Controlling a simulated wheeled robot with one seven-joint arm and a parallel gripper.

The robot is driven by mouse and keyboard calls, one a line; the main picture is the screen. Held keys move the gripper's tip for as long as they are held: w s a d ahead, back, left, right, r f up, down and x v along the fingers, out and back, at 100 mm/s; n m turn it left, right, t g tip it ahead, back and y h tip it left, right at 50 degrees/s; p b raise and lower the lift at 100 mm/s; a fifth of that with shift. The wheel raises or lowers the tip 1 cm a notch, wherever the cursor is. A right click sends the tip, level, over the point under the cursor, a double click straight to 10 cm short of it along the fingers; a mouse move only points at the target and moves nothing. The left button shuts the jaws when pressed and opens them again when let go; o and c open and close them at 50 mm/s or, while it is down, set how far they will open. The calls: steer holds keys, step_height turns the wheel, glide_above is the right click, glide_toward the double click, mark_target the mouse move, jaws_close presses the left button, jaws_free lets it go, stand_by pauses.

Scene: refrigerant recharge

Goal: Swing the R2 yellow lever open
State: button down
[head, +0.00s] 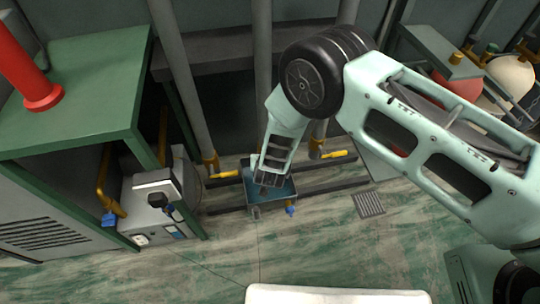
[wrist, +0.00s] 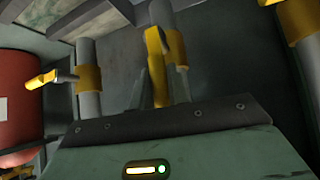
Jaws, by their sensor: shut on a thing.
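The middle pipe (wrist: 165,15) carries a yellow lever (wrist: 157,65), taken as R2 by its place because no label is readable. In the wrist view this lever runs down the picture toward my gripper (wrist: 158,98), which is shut on its near end. The finger contact is mostly hidden behind the dark front edge of my gripper. In the head view my gripper (head: 266,182) reaches down over a blue box at the foot of the middle pipe, and it hides the lever there.
The left pipe's yellow lever (head: 224,174) and the right pipe's yellow lever (head: 334,154) flank my gripper closely. The blue box (head: 285,188) sits low below it. A green bench (head: 80,90) and a white machine (head: 160,195) stand left. A red tank (wrist: 20,110) shows in the wrist view.

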stand_by(0.4)
steer(key=c, duration=1.3)
jaws_free()
steer(key=shift+c, duration=0.2)
steer(key=a+p+v, duration=0.1)
steer(key=p+v, duration=0.3)
steer(key=v, duration=1.3)
steer(key=shift+s+d+p, duration=0.2)
steer(key=shift+d+p, duration=0.15)
steer(key=shift+p, duration=0.05)
steer(key=shift+r, duration=0.1)
